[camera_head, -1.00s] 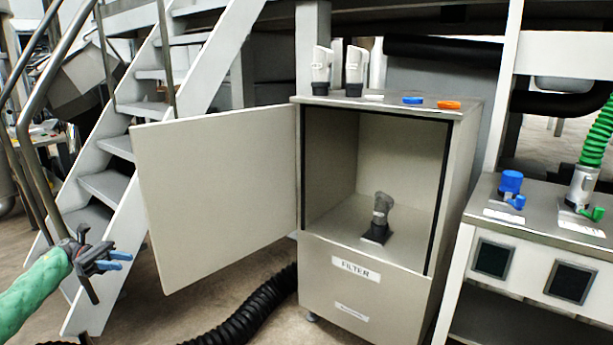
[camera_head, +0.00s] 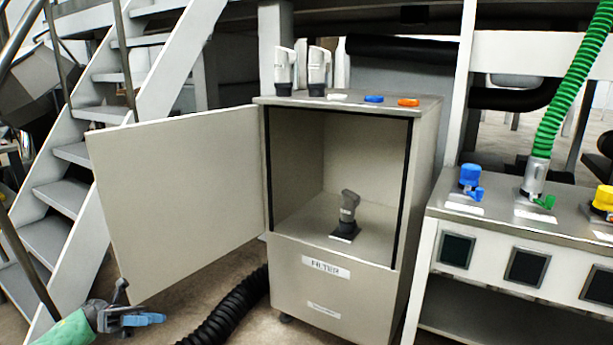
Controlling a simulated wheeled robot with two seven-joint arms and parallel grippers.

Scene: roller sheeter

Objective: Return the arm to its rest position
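My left gripper (camera_head: 140,320) is at the lower left of the head view, its green-sleeved arm coming in from the bottom edge. It is low, below the open cabinet door, and its blue-tipped fingers look empty. The fingers are small and seen from the side, so their gap is not clear. My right gripper is out of view. The filter cabinet (camera_head: 342,290) stands in the middle with its door (camera_head: 180,205) swung open to the left. A grey handled fitting (camera_head: 348,212) stands on the floor inside the cabinet.
Two grey-white handled fittings (camera_head: 285,70) stand on the cabinet top, near white, blue (camera_head: 373,99) and orange (camera_head: 408,102) marks. A black corrugated hose (camera_head: 232,308) lies beside the cabinet. Metal stairs (camera_head: 60,200) rise at left. A side bench (camera_head: 490,222) with coloured valves stands at right.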

